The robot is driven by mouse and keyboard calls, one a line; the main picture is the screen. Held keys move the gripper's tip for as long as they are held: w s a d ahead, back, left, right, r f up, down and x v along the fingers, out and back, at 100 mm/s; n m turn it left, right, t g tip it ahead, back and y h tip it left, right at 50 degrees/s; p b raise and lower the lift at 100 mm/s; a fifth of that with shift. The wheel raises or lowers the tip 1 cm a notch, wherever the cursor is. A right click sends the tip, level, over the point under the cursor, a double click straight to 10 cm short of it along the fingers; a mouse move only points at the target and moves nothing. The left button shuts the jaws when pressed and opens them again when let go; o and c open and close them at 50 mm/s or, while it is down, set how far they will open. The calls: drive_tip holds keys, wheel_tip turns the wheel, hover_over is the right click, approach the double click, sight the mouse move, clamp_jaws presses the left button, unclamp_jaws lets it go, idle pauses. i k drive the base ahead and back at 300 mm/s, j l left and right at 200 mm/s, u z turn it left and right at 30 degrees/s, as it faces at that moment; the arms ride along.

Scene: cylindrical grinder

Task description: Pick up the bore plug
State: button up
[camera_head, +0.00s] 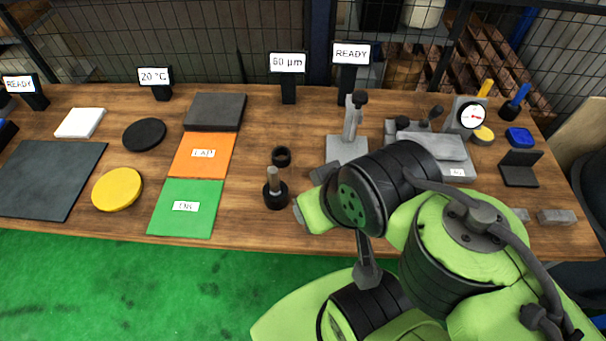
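The likely bore plug (273,177) is a small grey pin standing upright in a round black holder (276,199) near the front middle of the wooden bench. My gripper (305,193) is just to the right of it, pointing left. Two grey finger ends show apart, one at the back and one at the front, with nothing visible between them. The gripper looks open and apart from the pin. My wrist and arm hide part of the fingers and the bench behind them.
A small black ring-shaped cup (281,156) stands behind the pin. A grey stand (347,150) is close behind my wrist. Orange (203,168) and green (186,222) mats lie left. A grey fixture (445,150) and a dial gauge (472,116) stand right.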

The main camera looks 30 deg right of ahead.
sight(273, 175)
drive_tip(key=i+j, duration=0.1)
drive_tip(key=j, duration=0.3)
drive_tip(key=i+j, duration=0.1)
drive_tip(key=j, duration=0.25)
drive_tip(key=i+j, duration=0.15)
drive_tip(key=j, duration=0.25)
drive_tip(key=i+j, duration=0.1)
drive_tip(key=j, duration=0.25)
